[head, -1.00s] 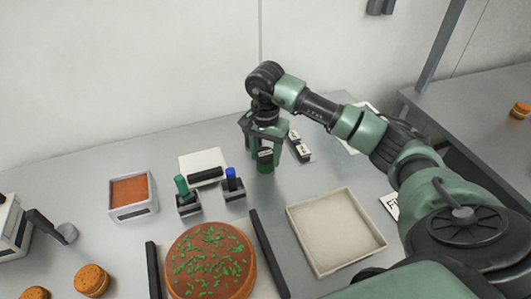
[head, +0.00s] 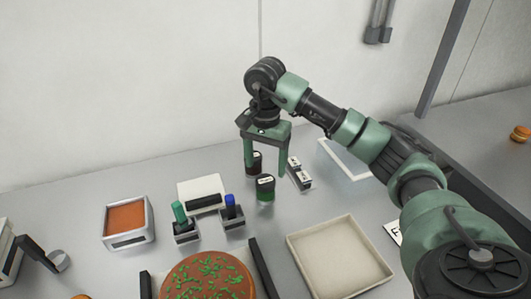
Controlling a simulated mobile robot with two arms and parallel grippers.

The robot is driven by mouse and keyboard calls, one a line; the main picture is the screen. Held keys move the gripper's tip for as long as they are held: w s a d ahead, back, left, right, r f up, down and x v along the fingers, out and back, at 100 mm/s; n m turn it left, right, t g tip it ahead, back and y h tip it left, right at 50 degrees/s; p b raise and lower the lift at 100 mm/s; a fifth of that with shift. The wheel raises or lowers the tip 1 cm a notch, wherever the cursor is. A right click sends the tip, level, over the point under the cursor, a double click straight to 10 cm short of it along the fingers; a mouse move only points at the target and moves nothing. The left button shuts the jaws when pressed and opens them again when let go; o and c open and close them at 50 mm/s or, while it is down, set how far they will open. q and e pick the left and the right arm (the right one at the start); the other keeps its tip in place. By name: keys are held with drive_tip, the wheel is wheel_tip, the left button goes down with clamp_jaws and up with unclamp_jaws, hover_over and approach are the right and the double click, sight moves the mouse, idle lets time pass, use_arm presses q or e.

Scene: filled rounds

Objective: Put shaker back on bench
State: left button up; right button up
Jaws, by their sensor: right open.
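A shaker (head: 265,189) with a black top and a green lower part stands upright on the grey bench (head: 330,205). My right gripper (head: 266,166) is open and empty, its fingers pointing down just above and behind the shaker. The shaker looks clear of both fingers. A second dark jar with a reddish-brown body (head: 255,164) stands behind it, partly hidden by the left-hand finger. My left gripper is not in view.
A shallow cream tray (head: 376,276) lies at front right. A round brown item with green bits (head: 208,278) sits between dark bars. Left are two small holders with a green (head: 179,212) and a blue (head: 230,206) piece, and an orange-filled container (head: 127,220). A small grey block (head: 299,174) lies right of the gripper.

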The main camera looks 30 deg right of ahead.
sight(266, 180)
wheel_tip(266, 180, up, 5)
drive_tip(key=shift+r, duration=0.15)
idle(0.7)
